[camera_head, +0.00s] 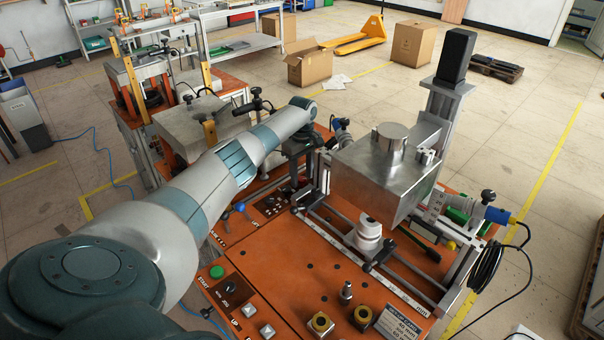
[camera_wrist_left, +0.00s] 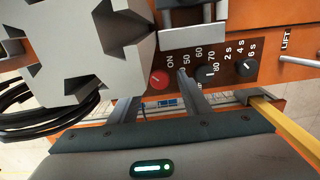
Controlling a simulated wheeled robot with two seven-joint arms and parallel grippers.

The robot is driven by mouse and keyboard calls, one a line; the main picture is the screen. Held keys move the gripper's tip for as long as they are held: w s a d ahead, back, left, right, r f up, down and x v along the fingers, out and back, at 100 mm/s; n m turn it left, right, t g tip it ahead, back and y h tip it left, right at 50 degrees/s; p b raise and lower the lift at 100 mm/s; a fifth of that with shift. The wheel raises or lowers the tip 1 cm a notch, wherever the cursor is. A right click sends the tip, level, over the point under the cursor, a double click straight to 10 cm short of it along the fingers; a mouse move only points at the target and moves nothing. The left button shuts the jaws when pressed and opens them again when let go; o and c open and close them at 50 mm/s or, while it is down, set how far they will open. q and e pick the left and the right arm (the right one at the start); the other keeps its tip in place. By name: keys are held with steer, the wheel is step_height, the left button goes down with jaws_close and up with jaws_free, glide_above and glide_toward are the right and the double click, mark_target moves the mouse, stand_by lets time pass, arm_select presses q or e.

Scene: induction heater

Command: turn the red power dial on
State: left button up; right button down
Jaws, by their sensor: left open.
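The red power dial (camera_wrist_left: 159,79) shows in the left wrist view on a dark panel strip, beside the word ON. My left gripper (camera_wrist_left: 157,98) is open, its two grey fingers reaching toward the panel. The dial appears between the fingertips in that view, with nothing held; whether a finger touches it I cannot tell. In the head view my left gripper (camera_head: 297,148) points down by the heater's left side, near the dial panel (camera_head: 271,206). I cannot make out the red dial there. My right gripper is not in view.
Two black dials (camera_wrist_left: 205,73) sit right of the red one in the wrist view. A large pale metal block (camera_wrist_left: 100,45) stands close on the left. In the head view, a silver box (camera_head: 375,175) and rails stand right of my gripper.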

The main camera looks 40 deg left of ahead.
arm_select(q)
steer(key=c, duration=1)
steer(key=shift+c, duration=0.2)
steer(key=shift+m, duration=0.5)
steer(key=shift+m+p, duration=0.4)
steer(key=shift+m, duration=2)
steer(key=o, duration=1)
